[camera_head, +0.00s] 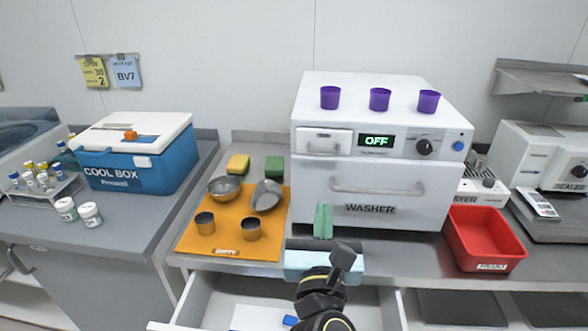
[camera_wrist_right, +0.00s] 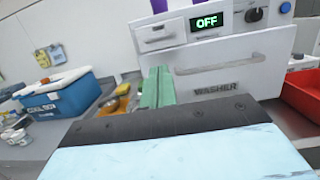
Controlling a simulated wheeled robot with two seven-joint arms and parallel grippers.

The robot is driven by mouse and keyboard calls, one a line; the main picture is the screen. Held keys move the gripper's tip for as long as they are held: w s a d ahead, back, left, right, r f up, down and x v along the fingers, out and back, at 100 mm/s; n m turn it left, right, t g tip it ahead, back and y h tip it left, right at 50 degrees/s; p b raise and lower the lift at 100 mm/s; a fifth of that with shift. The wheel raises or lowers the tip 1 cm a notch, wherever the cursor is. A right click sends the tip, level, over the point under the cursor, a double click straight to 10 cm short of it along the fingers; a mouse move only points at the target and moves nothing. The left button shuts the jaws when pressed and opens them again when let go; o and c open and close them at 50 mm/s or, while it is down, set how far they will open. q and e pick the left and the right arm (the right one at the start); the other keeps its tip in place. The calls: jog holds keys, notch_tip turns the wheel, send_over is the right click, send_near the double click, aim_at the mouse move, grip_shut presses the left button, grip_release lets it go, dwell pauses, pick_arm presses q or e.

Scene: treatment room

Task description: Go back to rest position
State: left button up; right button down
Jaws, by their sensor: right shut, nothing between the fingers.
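My right gripper (camera_head: 323,212) stands upright in front of the washer (camera_head: 368,180), over the front edge of the counter. Its green fingers are together and hold nothing. In the wrist view the shut fingers of my right gripper (camera_wrist_right: 157,87) show in front of the washer (camera_wrist_right: 232,68). The washer's display reads OFF, and its door is closed. My left gripper is not in view.
Below my right arm is an open drawer (camera_head: 217,308). Left of the gripper, an orange mat (camera_head: 229,227) holds metal bowls and cups. A red bin (camera_head: 490,238) is to the right. Three purple cups stand on the washer. A cool box (camera_head: 158,177) stands at left.

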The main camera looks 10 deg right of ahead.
notch_tip(320, 180, up, 4)
jog(key=s+a+n+t+y, duration=0.2)
jog(key=n+t+y, duration=0.25)
jog(key=n, duration=0.55)
jog(key=s+a+f+n+g+y, duration=0.35)
jog(key=n+y, duration=0.25)
jog(key=n, duration=0.4)
jog(key=s+a+f+n+g+y, duration=0.2)
jog(key=n+g+y, duration=0.3)
jog(key=n, duration=0.4)
jog(key=s+d+f+n+g+h, duration=0.3)
jog(key=s+d+f+n+g, duration=0.15)
jog(key=f, duration=0.45)
jog(key=s+d+f+n+g+h, duration=0.35)
jog(key=f+n, duration=0.25)
jog(key=f, duration=0.2)
jog(key=s+d+f+n+g+h, duration=0.1)
jog(key=s+d+f+g+h, duration=0.3)
jog(key=s+d, duration=0.45)
notch_tip(320, 180, down, 26)
jog(key=d+g, duration=0.1)
jog(key=s+d+f+g, duration=0.1)
jog(key=s+d+f, duration=0.2)
jog(key=s+f, duration=1.1)
jog(key=shift+s+n, duration=0.35)
jog(key=shift+s, duration=0.9)
jog(key=shift+f, duration=0.1)
